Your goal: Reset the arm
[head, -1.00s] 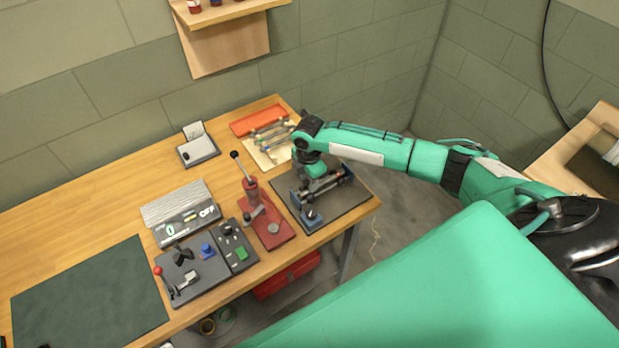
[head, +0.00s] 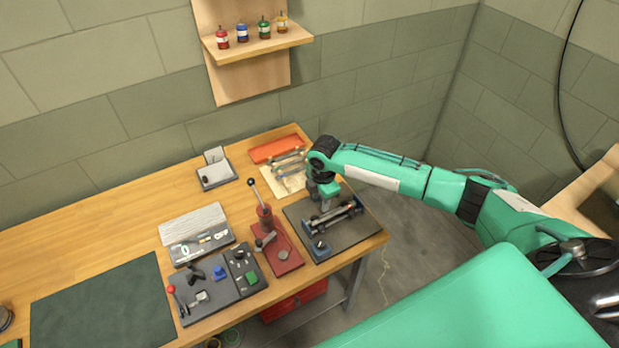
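My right arm reaches in from the right edge over the workbench. My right gripper (head: 327,203) points down over a dark fixture (head: 345,209) on a black base plate at the bench's right end. The fingers are small and partly merge with the fixture, so I cannot tell whether they are open or shut. I cannot tell whether they touch the fixture. My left gripper is out of the picture.
A red lever press (head: 277,247), a control box (head: 222,282) and a grey display unit (head: 196,238) stand left of the fixture. A green mat (head: 100,305) lies at front left. A shelf (head: 258,47) with several small bottles hangs on the wall. The bench's left middle is clear.

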